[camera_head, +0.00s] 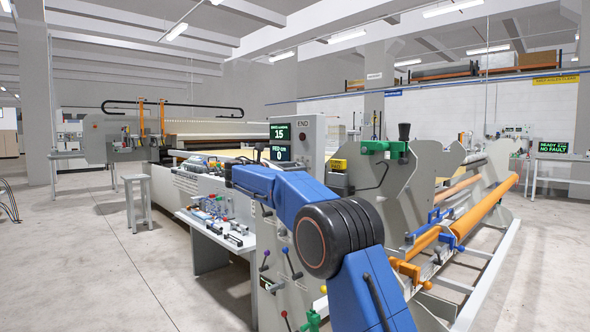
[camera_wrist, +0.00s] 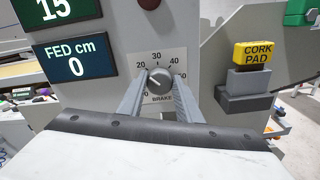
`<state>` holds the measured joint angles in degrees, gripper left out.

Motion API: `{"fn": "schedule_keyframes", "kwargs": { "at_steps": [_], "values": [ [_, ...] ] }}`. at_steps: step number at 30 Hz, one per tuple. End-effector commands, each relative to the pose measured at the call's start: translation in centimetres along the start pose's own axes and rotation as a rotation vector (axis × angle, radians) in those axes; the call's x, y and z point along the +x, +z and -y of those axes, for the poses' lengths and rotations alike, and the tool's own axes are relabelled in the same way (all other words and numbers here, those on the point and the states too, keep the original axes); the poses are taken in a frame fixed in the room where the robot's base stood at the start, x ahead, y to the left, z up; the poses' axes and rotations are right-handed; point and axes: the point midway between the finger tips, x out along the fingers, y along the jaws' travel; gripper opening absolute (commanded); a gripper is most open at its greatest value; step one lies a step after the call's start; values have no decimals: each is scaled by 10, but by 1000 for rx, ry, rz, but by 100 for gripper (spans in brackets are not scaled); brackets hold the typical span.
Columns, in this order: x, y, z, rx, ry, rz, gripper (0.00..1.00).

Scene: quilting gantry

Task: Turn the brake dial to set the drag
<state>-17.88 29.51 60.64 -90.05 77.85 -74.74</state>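The brake dial (camera_wrist: 159,81) is a round grey knob on a light plate, with the word BRAKE below it and numbers around it, 20, 30 and 40 among them. Its pale pointer mark points up and left, to the low side of 20. My gripper (camera_wrist: 160,84) has one finger on each side of the dial, with the fingers apart. I cannot tell whether the fingertips touch the knob.
Left of the dial are a green display (camera_wrist: 65,8) reading 15 and a blue FED cm display (camera_wrist: 75,60) reading 0. A dark round knob (camera_wrist: 149,3) sits above. A yellow CORK PAD block (camera_wrist: 254,54) on a grey bracket (camera_wrist: 246,92) stands right of the panel.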

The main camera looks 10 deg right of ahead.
Motion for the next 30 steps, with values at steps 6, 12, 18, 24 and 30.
{"fn": "schedule_keyframes", "kwargs": {
  "at_steps": [6, 12, 18, 24, 30],
  "values": [
    [0, 0, 0, 1, -1, 0, 9],
    [0, 0, 0, 38, -1, 0, 9],
    [0, 0, 1, 145, -1, 0, 9],
    [0, -1, 2, 297, -1, 0, 9],
    [0, -1, 2, 442, -1, 0, 9]
  ]
}}
